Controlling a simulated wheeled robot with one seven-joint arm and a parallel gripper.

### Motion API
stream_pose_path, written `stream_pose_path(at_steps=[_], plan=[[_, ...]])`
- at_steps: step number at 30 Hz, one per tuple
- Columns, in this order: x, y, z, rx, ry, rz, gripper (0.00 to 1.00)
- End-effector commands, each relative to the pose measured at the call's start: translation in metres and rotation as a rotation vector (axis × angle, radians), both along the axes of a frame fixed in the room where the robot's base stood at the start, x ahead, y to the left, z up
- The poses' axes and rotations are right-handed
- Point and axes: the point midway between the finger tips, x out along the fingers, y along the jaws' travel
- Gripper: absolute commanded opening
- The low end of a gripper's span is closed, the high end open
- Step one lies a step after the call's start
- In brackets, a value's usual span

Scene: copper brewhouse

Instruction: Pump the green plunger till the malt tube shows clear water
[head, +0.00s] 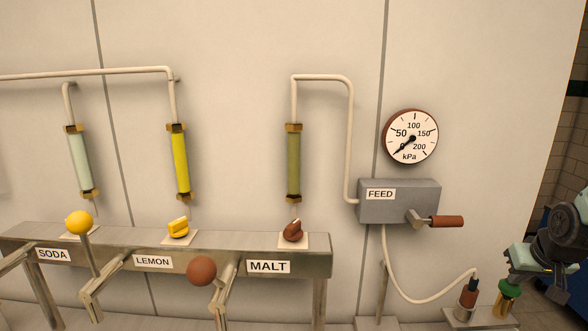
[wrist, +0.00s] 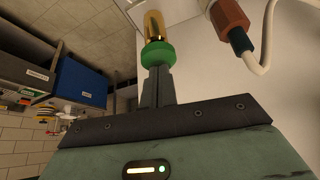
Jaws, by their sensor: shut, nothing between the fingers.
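The malt tube (head: 294,166) hangs above the MALT label (head: 269,267) and is filled with murky olive liquid. The green plunger (head: 510,288) stands at the lower right on a pale base. My gripper (head: 514,277) is shut and comes down right over the plunger's green top. In the wrist view, my shut fingers (wrist: 158,75) end at the green cap (wrist: 157,54), with the brass stem (wrist: 154,25) beyond it. They look in contact or nearly so; I cannot tell which. Nothing shows between the fingers.
A copper-coloured plug with a white hose (head: 467,298) stands just left of the plunger. The FEED box (head: 399,202) has a brown-handled lever. The gauge (head: 410,137) needle points low. Brown and yellow valve knobs and ball levers line the left rail.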

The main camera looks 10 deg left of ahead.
Motion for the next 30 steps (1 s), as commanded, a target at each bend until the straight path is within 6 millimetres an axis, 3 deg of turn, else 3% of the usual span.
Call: stream_pose_path(at_steps=[16,30], plan=[[0.000,0.000,0.054,0.000,0.000,0.000,0.00],[0.000,0.000,0.055,0.000,0.000,0.000,0.00]])
